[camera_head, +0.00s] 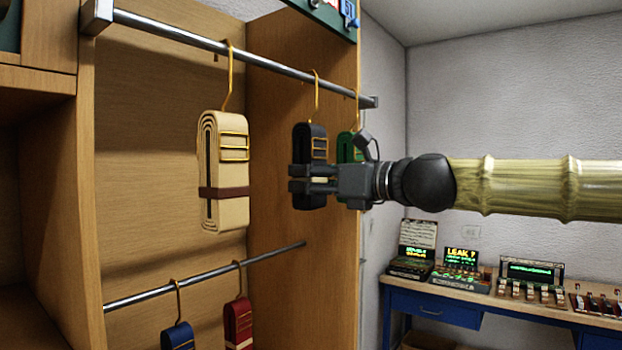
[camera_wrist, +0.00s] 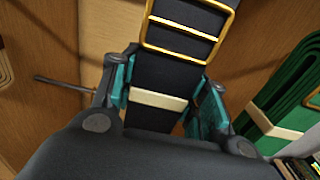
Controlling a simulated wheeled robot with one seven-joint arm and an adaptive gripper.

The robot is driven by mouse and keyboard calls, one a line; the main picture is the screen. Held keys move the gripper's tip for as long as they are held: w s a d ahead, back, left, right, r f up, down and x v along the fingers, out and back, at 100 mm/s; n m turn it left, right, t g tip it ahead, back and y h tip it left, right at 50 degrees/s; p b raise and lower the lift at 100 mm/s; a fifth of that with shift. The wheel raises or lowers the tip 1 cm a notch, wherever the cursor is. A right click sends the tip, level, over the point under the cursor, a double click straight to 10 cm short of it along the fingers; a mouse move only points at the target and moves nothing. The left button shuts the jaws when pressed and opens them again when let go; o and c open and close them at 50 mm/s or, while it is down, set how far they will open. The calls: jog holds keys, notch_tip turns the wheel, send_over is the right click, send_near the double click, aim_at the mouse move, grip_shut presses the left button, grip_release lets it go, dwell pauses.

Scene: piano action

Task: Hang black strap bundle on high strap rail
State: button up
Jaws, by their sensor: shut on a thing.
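The black strap bundle (camera_head: 319,143) has a gold buckle and a gold hook. It is at the high strap rail (camera_head: 190,41), between the cream bundle and the green bundle. Its hook top meets the rail in the head view; I cannot tell if it bears the weight. My gripper (camera_head: 300,180) is shut on the bundle's lower part. In the wrist view the black bundle (camera_wrist: 155,72) shows its buckle and a pale band between the teal-padded fingers (camera_wrist: 163,95).
A cream bundle (camera_head: 222,165) hangs to the left on the high rail, and a green bundle (camera_head: 346,146) is close on the right, partly hidden by my gripper. A low rail (camera_head: 200,277) holds blue (camera_head: 177,337) and red (camera_head: 238,322) bundles. A wooden side panel stands behind.

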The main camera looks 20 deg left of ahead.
jog(key=o, duration=1.2)
jog(key=shift+d, duration=0.1)
